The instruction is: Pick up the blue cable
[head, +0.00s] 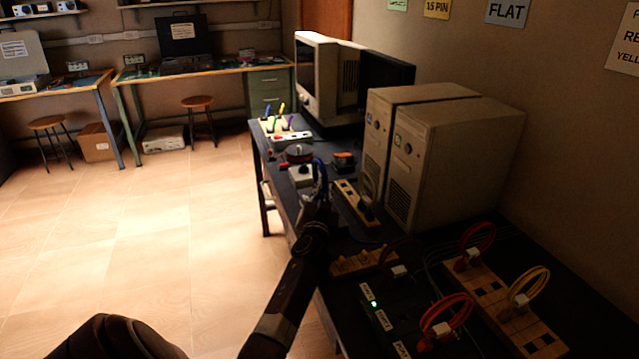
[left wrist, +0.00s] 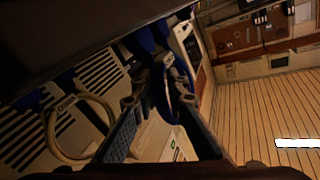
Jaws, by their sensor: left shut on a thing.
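The blue cable (head: 320,171) is a loop standing up above the dark workbench, at the tip of my left gripper (head: 317,205). In the left wrist view, the blue cable (left wrist: 178,100) is between the two fingertips of my left gripper (left wrist: 160,98), with its loop bulging past the right finger. My left gripper is shut on it. The cable's lower end is partly hidden by the fingers, and I cannot tell whether it touches anything. My right gripper is in neither view.
Two beige computer towers (head: 455,165) and a monitor (head: 325,80) stand along the wall side of the workbench (head: 330,262). Wooden socket strips with red cables (head: 445,315) and a yellow cable (head: 530,283) lie nearer. Open tiled floor (head: 150,240) is to the left.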

